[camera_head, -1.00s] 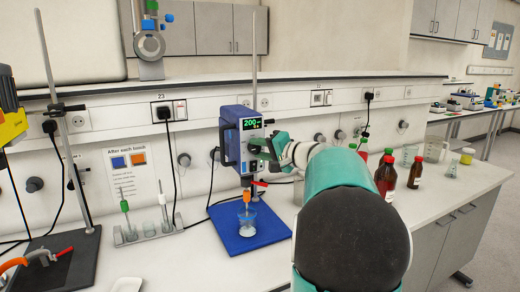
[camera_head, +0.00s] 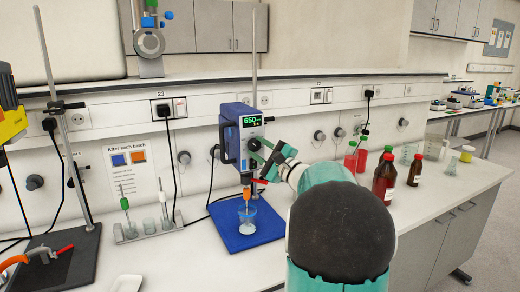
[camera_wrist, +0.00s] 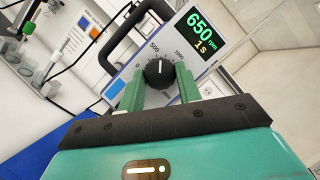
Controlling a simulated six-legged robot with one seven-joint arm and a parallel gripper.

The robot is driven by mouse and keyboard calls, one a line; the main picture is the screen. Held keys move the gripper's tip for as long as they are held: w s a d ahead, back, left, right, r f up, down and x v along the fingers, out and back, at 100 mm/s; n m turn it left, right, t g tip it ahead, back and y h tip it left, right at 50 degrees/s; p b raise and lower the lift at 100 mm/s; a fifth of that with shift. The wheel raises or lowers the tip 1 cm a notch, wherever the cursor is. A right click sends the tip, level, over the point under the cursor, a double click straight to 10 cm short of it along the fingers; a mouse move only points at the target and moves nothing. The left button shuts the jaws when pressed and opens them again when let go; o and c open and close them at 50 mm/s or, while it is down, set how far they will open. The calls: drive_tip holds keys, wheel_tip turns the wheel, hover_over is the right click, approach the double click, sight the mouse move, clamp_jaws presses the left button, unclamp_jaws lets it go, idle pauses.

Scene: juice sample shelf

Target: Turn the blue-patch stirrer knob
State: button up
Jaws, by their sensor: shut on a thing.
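The blue stirrer (camera_head: 236,150) stands on a rod above a blue base plate (camera_head: 240,235), with a beaker (camera_head: 245,220) under its shaft. Its green display reads 650, with a smaller line "1 s" in the wrist view. The black stirrer knob (camera_wrist: 159,72) sits on the front panel below the display (camera_wrist: 199,29), inside a numbered scale. My gripper (camera_wrist: 159,85) has its green fingers on either side of the knob, shut on it. In the head view my gripper (camera_head: 262,160) covers the knob's area. The wrist view is rolled, so the panel looks tilted.
A yellow stirrer (camera_head: 12,122) stands at the left by another rod and dark plate. Brown bottles (camera_head: 385,178) and glassware stand to the right. The front bench is mostly clear.

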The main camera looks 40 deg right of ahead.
drive_tip(key=shift+m+t+h, duration=0.3)
drive_tip(key=shift+m+h, duration=0.2)
drive_tip(key=shift+m, duration=1)
drive_tip(key=o, duration=1)
drive_tip(key=v, duration=1.4)
drive_tip(key=shift+a, duration=0.15)
drive_tip(key=shift+w+f, duration=0.1)
drive_tip(key=shift+w, duration=0.05)
